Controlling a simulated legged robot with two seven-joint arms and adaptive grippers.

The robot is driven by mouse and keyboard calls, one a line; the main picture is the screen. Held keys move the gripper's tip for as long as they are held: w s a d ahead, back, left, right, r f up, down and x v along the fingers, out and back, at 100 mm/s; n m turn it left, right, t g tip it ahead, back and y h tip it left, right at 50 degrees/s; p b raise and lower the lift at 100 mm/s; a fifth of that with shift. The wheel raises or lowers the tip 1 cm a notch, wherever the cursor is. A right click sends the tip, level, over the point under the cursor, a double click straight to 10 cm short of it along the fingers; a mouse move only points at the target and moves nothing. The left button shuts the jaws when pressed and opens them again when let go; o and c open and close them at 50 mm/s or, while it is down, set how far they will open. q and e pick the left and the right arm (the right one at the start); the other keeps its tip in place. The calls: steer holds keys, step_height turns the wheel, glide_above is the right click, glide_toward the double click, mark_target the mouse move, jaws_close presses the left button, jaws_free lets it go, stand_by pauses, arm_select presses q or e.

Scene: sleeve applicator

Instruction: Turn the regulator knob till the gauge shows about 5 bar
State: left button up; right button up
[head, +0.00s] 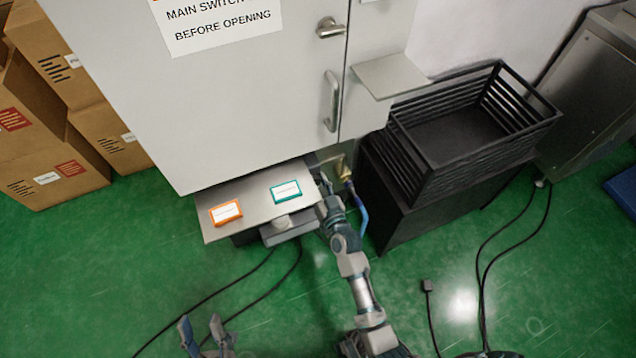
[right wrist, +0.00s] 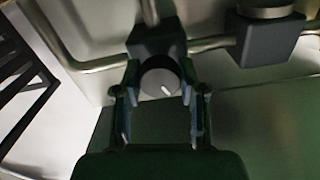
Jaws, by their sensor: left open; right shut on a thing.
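In the head view my right gripper (head: 328,200) is at the right edge of the steel shelf, and the knob is hidden there. No readable gauge face shows in either view. My left gripper (head: 206,335) is open and empty above the floor.
An orange-edged box (head: 226,212) and a teal-edged box (head: 286,191) lie on the steel shelf (head: 245,198) below the grey cabinet (head: 215,100). A black slatted crate (head: 415,165) stands to the right. Another dark block (right wrist: 266,42) is beside the knob. Cables cross the green floor.

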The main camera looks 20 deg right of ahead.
arm_select(q)
steer(key=shift+w+d+f+g, duration=0.1)
steer(key=shift+w+f+g, duration=0.3)
steer(key=shift+w, duration=0.1)
arm_select(e)
steer(key=o, duration=1.1)
steer(key=shift+o, duration=0.2)
steer(key=shift+s, duration=0.1)
steer(key=s, duration=1.1)
steer(key=shift+s+d, duration=0.25)
steer(key=shift+s, duration=0.15)
